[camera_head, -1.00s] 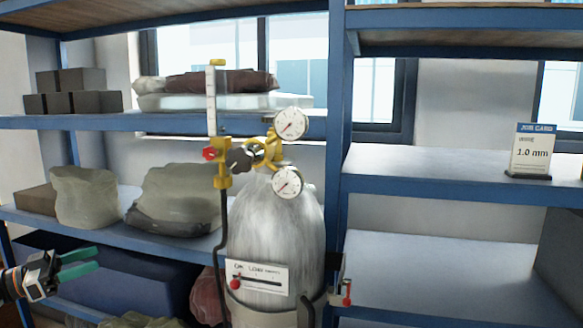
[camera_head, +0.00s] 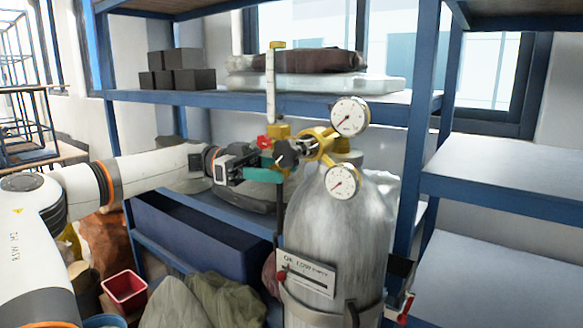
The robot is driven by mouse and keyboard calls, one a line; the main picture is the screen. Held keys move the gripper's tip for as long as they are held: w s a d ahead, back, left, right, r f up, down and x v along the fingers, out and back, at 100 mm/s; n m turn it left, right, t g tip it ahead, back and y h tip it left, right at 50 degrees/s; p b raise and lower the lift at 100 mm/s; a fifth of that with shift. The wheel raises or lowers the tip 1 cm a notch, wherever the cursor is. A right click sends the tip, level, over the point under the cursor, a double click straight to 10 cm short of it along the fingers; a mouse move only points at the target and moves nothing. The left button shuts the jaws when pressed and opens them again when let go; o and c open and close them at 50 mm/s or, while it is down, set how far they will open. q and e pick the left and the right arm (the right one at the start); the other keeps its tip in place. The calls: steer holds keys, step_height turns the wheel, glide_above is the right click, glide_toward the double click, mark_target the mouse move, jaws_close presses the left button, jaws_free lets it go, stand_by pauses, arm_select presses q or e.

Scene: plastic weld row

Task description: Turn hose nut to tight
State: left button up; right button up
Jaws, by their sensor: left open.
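A grey gas cylinder (camera_head: 330,235) stands upright with a yellow brass regulator (camera_head: 318,146) on top. The flowmeter's clear tube (camera_head: 270,85) rises from a yellow body (camera_head: 279,131) with a red knob (camera_head: 263,142). A black knob (camera_head: 287,154) is beside it. The dark hose (camera_head: 279,232) hangs below. The yellow hose nut at its top is mostly hidden by the teal fingers. My left gripper (camera_head: 276,168) is open, reaching in from the left at nut height, its fingertips at or around the nut; contact cannot be told. My right gripper is not in view.
Two round gauges, upper (camera_head: 349,116) and lower (camera_head: 341,182), sit right of the regulator. Blue shelving (camera_head: 406,150) stands behind and beside the cylinder. A blue bin (camera_head: 205,235), a red cup (camera_head: 124,288) and sacks (camera_head: 225,297) lie low on the left. A label card (camera_head: 308,273) hangs on the cylinder.

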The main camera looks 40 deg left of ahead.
arm_select(q)
steer(key=shift+x, duration=1.05)
steer(key=shift+w+d, duration=0.1)
steer(key=shift+d, duration=0.25)
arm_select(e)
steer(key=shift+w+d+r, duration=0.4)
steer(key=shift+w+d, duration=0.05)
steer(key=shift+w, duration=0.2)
arm_select(q)
steer(key=shift+c, duration=0.2)
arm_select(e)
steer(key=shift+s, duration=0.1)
arm_select(q)
steer(key=c, duration=0.9)
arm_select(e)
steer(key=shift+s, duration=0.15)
